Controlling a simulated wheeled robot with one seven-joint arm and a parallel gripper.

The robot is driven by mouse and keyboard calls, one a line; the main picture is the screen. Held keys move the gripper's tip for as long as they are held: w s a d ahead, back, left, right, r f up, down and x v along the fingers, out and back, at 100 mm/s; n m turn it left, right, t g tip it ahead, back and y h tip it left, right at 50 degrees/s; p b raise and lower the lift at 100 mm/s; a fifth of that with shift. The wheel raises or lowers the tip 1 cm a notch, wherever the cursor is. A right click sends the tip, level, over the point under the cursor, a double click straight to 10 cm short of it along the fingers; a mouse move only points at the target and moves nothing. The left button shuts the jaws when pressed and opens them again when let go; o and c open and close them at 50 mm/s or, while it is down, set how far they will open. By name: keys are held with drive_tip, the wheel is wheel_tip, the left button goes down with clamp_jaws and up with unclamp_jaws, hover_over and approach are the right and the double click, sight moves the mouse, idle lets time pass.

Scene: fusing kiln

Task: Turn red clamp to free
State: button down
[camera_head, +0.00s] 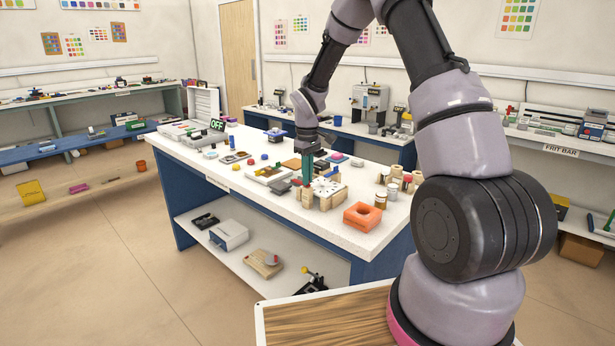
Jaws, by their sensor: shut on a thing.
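My gripper (307,178) points down over the middle of the white worktable, with its greenish fingers at the left edge of a wooden fixture (325,190) with a pale dotted top. A small red piece (297,182), which looks like the red clamp, shows beside the fingertips. My gripper is shut on it, as far as this small view shows. The fingers hide part of the clamp, and I cannot tell which way it is turned.
An orange block (362,216) with a round hole stands at the table's front right. Several jars (393,187) stand behind it. A dark grey piece (280,187) lies left of the fixture. The table's left front is fairly clear.

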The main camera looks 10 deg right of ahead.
drive_tip(key=c, duration=1)
unclamp_jaws()
wheel_tip(320, 180, up, 11)
drive_tip(key=shift+f, duration=0.1)
